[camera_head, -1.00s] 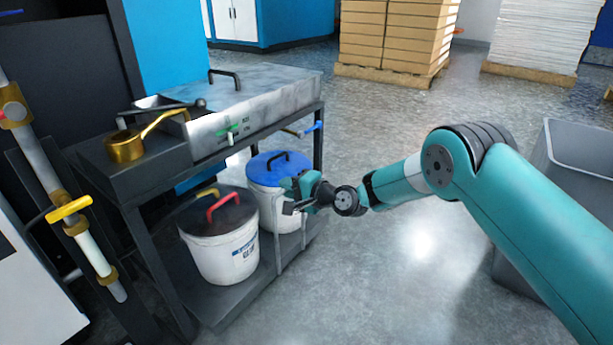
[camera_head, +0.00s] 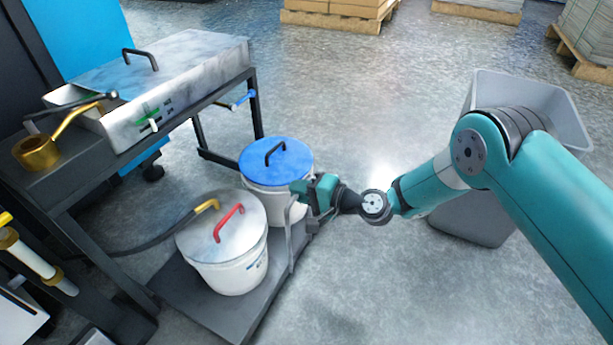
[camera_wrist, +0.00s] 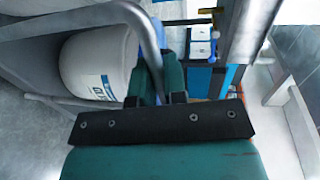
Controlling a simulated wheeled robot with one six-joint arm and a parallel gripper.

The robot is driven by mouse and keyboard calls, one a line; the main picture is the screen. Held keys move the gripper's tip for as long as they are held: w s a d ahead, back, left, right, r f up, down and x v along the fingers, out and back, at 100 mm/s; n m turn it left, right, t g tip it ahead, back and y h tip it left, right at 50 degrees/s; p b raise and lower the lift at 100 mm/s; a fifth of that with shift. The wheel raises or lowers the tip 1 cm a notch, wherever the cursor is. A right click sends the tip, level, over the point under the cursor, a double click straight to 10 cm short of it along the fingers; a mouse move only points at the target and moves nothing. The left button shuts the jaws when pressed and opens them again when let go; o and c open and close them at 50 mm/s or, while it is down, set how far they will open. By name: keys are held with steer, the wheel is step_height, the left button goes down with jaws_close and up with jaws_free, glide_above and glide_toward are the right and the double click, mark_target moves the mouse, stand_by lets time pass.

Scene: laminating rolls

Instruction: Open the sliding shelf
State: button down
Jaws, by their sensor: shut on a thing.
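The sliding shelf (camera_head: 213,307) is a dark low platform that sticks out from under the metal bench. It carries a white bucket with a red handle (camera_head: 232,270) and a white bucket with a blue lid (camera_head: 272,163). A grey metal handle bar (camera_head: 291,238) rises at the shelf's outer edge. My gripper (camera_head: 300,192) is at the top of this bar, beside the blue-lidded bucket, and is shut on it. In the wrist view the bar (camera_wrist: 150,45) runs down to the fingers (camera_wrist: 158,82), with a white bucket (camera_wrist: 97,62) to its left. The contact itself is partly hidden.
The bench with a metal box (camera_head: 165,80) on top stands above and behind the shelf. A brass pot (camera_head: 38,152) sits at its left end. A dark hose (camera_head: 130,248) reaches the near bucket. The floor between is clear.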

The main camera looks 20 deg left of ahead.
steer(key=shift+s+d, duration=0.3)
steer(key=shift+s, duration=0.05)
steer(key=c, duration=1.2)
jaws_free()
steer(key=shift+w, duration=0.15)
steer(key=shift+d, duration=0.1)
steer(key=shift+w+d, duration=0.1)
steer(key=p+v, duration=0.7)
steer(key=v, duration=1)
